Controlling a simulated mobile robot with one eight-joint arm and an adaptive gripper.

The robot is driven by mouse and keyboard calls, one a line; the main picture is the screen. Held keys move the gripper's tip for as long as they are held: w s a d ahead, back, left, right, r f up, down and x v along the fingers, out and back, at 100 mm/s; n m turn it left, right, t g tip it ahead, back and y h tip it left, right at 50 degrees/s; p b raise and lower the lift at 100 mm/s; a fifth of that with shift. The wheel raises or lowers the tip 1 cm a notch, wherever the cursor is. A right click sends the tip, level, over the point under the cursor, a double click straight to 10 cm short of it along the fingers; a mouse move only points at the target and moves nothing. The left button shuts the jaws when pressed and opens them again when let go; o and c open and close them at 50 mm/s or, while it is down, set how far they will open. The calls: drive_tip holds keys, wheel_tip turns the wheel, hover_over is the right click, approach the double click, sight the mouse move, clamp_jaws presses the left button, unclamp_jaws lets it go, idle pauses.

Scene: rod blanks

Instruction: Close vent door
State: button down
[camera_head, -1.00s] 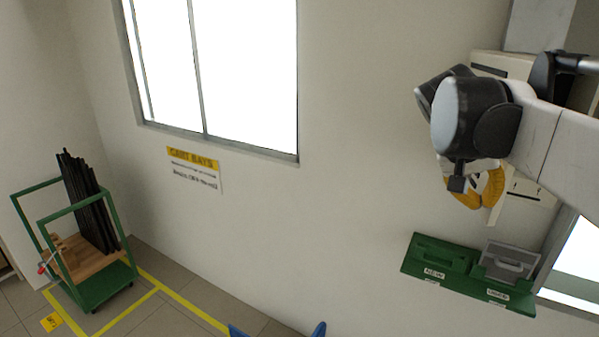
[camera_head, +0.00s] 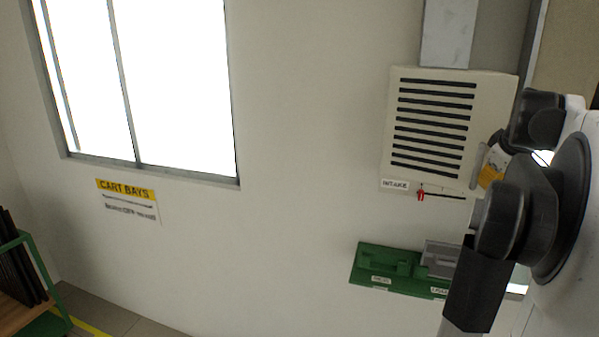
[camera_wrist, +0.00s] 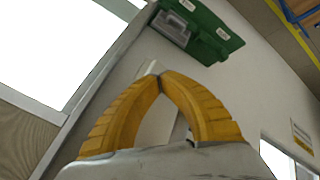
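The vent is a cream box (camera_head: 389,122) high on the wall in the head view, with a dark-slatted front door (camera_head: 435,125) and an INTAKE label below it. The door looks roughly flat over the box; whether it sits fully shut cannot be told. A pale handle (camera_head: 477,167) stands at its lower right edge. My gripper's yellow fingers (camera_head: 490,174) are just right of that handle, partly hidden by my arm. In the wrist view, the fingertips (camera_wrist: 160,76) meet, with nothing seen between them. A pale surface shows behind the fingers.
A small red piece (camera_head: 421,192) is under the vent. A green wall holder (camera_head: 385,265) with a grey filter-like piece (camera_head: 440,258) is below; it also shows in the wrist view (camera_wrist: 207,38). A window (camera_head: 180,90) and a cart (camera_head: 25,275) are left.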

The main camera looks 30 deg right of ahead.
drive_tip(key=w+d+n+t+y+p, duration=0.1)
drive_tip(key=w+d+n, duration=0.2)
drive_tip(key=d, duration=0.4)
drive_tip(key=shift+w+d+y, duration=0.3)
drive_tip(key=shift+w, duration=0.2)
drive_tip(key=shift+r+n, duration=0.1)
drive_tip(key=shift+n, duration=0.2)
drive_tip(key=shift+w, duration=0.1)
